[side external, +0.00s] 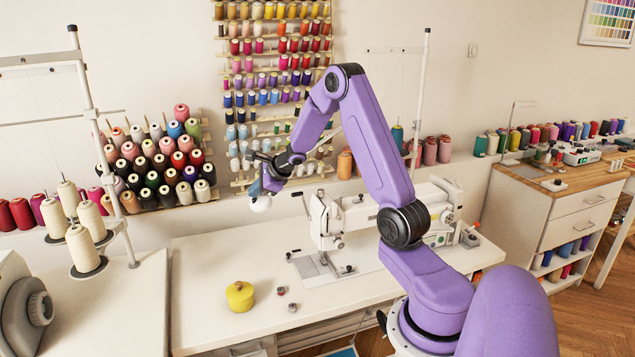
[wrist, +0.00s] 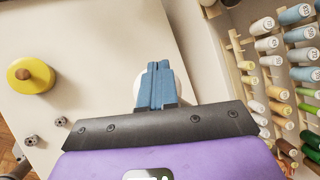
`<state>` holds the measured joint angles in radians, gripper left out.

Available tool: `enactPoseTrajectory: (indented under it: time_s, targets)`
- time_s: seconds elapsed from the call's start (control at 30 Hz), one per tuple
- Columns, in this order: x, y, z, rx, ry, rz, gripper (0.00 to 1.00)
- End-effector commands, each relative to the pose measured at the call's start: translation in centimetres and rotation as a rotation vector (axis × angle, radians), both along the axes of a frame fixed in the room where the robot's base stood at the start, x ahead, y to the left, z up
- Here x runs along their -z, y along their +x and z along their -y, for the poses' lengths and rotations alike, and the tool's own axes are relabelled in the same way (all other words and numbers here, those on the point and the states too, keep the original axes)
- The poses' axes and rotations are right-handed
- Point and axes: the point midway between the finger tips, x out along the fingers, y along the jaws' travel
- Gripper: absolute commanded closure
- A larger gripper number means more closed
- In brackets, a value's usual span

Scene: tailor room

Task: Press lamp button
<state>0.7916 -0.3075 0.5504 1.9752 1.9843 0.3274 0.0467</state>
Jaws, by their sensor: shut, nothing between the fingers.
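My gripper (side external: 257,189) is up over the left back part of the white sewing table. Its blue fingers (wrist: 157,66) are shut together and empty. A small white rounded thing, perhaps the lamp head (side external: 261,203), is right under the fingertips in the side external view. In the wrist view the white lamp head (wrist: 138,86) is mostly hidden behind the fingers, with only its left edge showing. I cannot tell whether the fingers touch it. No button can be made out in either view.
The white table (side external: 205,265) has much free room. A yellow round pot (side external: 239,296) and two small metal bobbins (side external: 281,290) are near its front. A white sewing machine (side external: 330,222) stands to the right. A thread rack (side external: 275,80) covers the wall behind.

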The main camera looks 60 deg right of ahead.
Motion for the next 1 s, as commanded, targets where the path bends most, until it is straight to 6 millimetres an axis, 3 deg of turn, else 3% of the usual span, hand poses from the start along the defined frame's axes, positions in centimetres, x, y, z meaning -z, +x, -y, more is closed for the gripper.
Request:
enactPoseTrajectory:
  time_s: [0.33,1.0]
  targets:
    - [-0.6,0.1,-0.1,-0.002,-0.001,0.003,1.0]
    - [-5.9,0.1,0.0,-0.002,-0.001,0.003,1.0]
